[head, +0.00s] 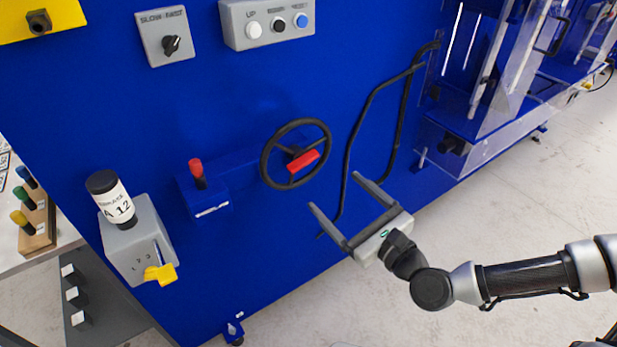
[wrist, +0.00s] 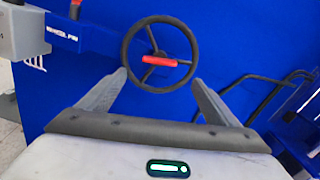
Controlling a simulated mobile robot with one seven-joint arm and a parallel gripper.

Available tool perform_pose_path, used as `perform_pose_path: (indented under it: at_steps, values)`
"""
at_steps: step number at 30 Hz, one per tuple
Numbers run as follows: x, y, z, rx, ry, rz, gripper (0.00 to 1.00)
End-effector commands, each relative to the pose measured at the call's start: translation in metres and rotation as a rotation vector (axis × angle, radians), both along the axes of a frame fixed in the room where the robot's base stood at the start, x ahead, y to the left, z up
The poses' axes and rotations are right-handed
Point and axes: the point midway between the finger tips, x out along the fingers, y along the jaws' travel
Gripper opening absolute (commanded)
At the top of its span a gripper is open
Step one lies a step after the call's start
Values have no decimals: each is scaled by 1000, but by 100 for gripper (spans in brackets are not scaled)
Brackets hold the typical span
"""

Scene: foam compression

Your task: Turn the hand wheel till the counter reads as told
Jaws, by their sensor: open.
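The black hand wheel (head: 265,162) with a red bar across its hub (head: 304,161) stands out from the blue machine panel. In the wrist view the wheel (wrist: 127,50) is ahead of my gripper, between and beyond the two fingertips, with its red bar (wrist: 166,61) nearly level. My gripper (head: 334,193) is open and empty, below and right of the wheel, apart from it. Its fingers also show in the wrist view (wrist: 158,78). I see no counter that I can read.
Left of the wheel is a red-topped lever (head: 197,170) on a blue box, then a grey box (head: 135,238) with a yellow handle. Black bent tubes (head: 372,105) run right of the wheel. Control boxes (head: 268,27) sit above. Floor (head: 520,205) is clear at right.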

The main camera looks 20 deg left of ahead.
Motion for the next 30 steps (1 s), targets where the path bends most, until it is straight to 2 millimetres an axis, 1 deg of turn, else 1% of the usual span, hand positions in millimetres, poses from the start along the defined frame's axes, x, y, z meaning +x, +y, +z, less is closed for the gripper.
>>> perform_pose_path:
  at_steps: [1,2,3,9,15,21,30]
  values:
    - [4,9,-7,-1,-5,7,84]
    - [9,15,0,-2,-4,8,84]
    - [15,21,0,-2,-3,6,84]
    - [43,55,1,0,-3,5,84]
    - [66,80,0,0,-2,2,84]
    - [77,91,1,1,-2,0,84]
    - [78,92,1,1,-1,0,84]
